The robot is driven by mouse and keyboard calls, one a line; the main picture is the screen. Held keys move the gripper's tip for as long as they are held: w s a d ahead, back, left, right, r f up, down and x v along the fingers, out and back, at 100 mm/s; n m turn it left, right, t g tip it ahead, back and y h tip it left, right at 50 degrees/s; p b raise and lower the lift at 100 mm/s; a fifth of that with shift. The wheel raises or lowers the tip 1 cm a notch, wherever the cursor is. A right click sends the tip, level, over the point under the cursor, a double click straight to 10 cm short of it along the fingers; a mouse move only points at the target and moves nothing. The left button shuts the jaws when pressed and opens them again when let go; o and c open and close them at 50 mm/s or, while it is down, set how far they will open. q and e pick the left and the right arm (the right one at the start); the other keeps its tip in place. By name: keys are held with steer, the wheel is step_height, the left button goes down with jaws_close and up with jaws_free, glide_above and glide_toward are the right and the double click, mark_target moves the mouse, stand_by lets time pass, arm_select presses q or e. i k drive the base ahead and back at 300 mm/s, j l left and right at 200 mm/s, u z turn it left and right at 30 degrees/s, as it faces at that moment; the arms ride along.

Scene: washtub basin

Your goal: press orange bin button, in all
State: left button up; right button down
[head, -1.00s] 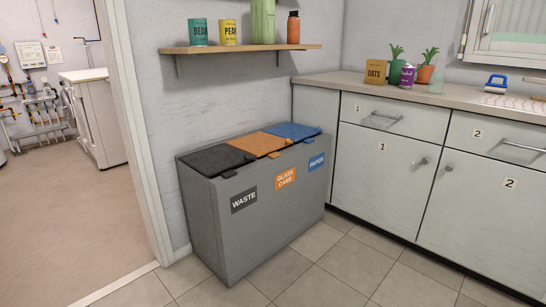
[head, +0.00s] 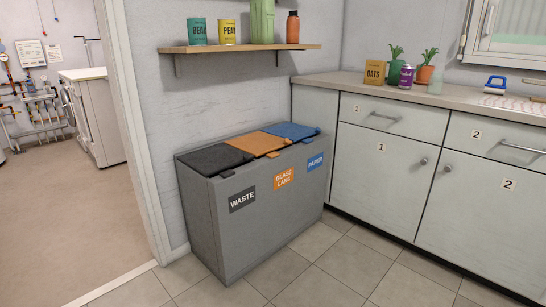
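A grey bin unit (head: 262,222) stands against the wall in the head view. It has three lids side by side: a black lid (head: 214,160), an orange lid (head: 258,143) in the middle and a blue lid (head: 291,131). All three lie shut. A small orange tab, the orange bin button (head: 273,155), sits at the front edge of the orange lid. Below it is the orange label "GLASS CANS" (head: 283,179). Neither of my grippers shows in the view.
A wooden shelf (head: 240,48) with cans and bottles hangs above the bins. A cabinet with a counter (head: 420,90) stands to the right. A doorway opens on the left. The tiled floor (head: 320,262) in front is clear.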

mark_target(274, 155)
steer(key=i+j+z, duration=0.15)
steer(key=i+j, duration=2.45)
steer(key=i+l, duration=0.05)
steer(key=i, duration=0.05)
